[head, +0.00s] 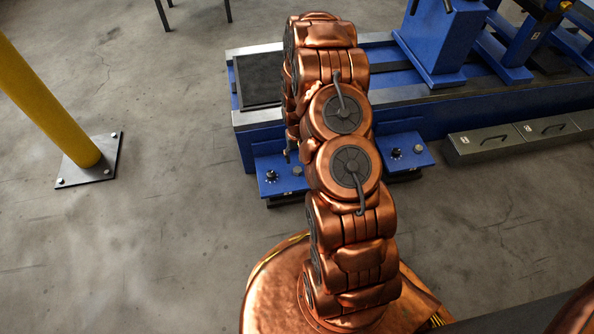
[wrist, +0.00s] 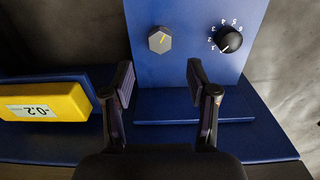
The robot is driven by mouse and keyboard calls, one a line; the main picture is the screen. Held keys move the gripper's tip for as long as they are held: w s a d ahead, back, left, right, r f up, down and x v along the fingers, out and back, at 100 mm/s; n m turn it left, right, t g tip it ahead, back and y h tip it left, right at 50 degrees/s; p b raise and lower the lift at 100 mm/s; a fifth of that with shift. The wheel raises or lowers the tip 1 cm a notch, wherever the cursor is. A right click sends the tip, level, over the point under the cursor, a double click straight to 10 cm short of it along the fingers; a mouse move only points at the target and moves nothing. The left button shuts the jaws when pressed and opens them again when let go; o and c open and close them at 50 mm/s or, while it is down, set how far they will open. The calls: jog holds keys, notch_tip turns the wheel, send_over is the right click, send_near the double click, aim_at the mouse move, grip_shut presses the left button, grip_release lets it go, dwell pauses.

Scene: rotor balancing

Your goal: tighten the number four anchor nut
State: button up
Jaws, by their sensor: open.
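In the wrist view a grey hex nut (wrist: 160,40) with a yellow mark sits on a blue foot plate (wrist: 190,80). A black pointer knob (wrist: 231,40) stands to its right, with white numbers around it; its pointer line is toward the 1. My gripper (wrist: 160,82) is open and empty, its fingers below the nut in the picture and apart from it. In the head view my arm hides most of my gripper. The left foot plate (head: 284,188) shows a dark knob (head: 271,176) and a nut (head: 297,170). I see no number four label.
A yellow gauge (wrist: 45,103) reads an upside-down -0.2 on the blue base. In the head view a right foot plate (head: 410,162) carries another knob (head: 396,153) and nut (head: 418,149). Grey boxes (head: 495,142) lie right; a yellow post (head: 50,105) stands left on open floor.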

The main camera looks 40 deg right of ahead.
aim_at(297, 169)
notch_tip(297, 169, down, 7)
jog(key=shift+f+b, duration=0.2)
jog(key=shift+b, duration=1.05)
grip_shut()
